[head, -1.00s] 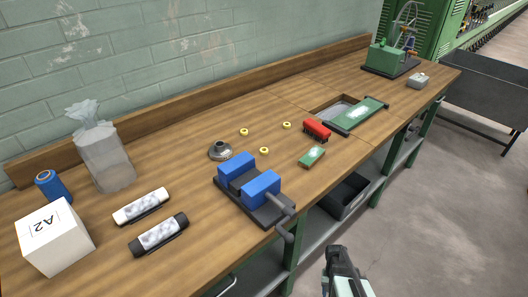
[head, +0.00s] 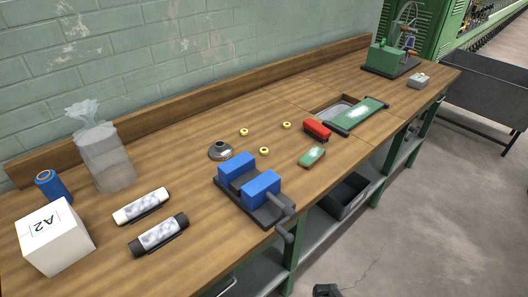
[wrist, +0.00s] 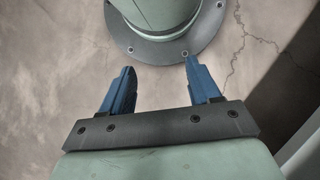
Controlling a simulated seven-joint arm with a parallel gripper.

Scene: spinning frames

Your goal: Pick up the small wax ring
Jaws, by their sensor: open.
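Several small pale-yellow rings would be a miscount; three lie flat and apart on the wooden bench (head: 330,160): a left one (head: 244,132), a right one (head: 287,125) and a near one (head: 264,151). They look alike in size, and I cannot tell which is the small wax ring. My gripper (wrist: 159,64) is open and empty in the wrist view, its two blue fingers wide apart above the concrete floor. In the head view only a dark bit of my arm shows at the bottom edge, off the bench's front and well away from the rings.
A grey metal flanged piece (head: 220,151) sits left of the rings. A blue vise (head: 262,187) stands nearer the front edge.

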